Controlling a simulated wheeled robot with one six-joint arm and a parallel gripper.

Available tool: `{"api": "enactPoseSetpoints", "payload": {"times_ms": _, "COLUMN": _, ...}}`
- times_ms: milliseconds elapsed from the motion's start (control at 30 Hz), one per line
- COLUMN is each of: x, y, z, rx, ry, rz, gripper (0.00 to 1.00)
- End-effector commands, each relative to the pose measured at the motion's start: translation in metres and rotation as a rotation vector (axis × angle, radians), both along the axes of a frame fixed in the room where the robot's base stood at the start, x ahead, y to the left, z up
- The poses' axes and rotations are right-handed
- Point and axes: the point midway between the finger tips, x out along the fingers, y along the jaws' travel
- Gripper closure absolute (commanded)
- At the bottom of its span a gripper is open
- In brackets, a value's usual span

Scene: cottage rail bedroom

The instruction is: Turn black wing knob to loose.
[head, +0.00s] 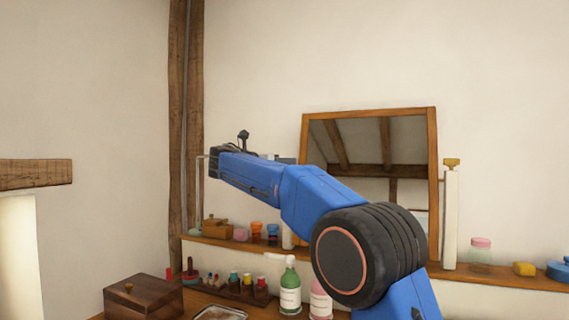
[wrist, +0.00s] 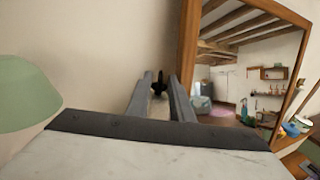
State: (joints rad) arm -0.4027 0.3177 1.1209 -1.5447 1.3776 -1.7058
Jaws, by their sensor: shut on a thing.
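In the wrist view the black wing knob (wrist: 159,82) shows as a small dark shape between the far ends of my gripper's two grey fingers. It stands just left of the wooden mirror frame (wrist: 188,48). My gripper (wrist: 161,88) is shut on the knob, with the fingers on either side of it. The knob's exact angle is too small to tell. In the head view my blue arm reaches up and left across the mirror (head: 370,140), and the knob cannot be made out there.
A pale green rounded thing (wrist: 28,92) is close on the left in the wrist view. The shelf (head: 510,278) holds small jars and a white post (head: 450,220). Below are a wooden box (head: 145,298), a green bottle (head: 290,285) and a pink bottle (head: 320,302).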

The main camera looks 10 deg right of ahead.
Motion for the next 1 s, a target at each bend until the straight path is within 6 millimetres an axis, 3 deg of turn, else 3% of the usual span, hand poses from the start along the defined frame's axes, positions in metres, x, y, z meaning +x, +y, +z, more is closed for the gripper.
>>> {"api": "enactPoseSetpoints", "payload": {"times_ms": 700, "x": -0.009, "y": -0.012, "z": 0.000, "rx": 0.001, "ry": -0.001, "rz": 0.605, "gripper": 1.00}}
{"api": "enactPoseSetpoints", "payload": {"times_ms": 1000, "x": -0.009, "y": -0.014, "z": 0.001, "rx": 0.002, "ry": -0.002, "rz": 0.782, "gripper": 1.00}}
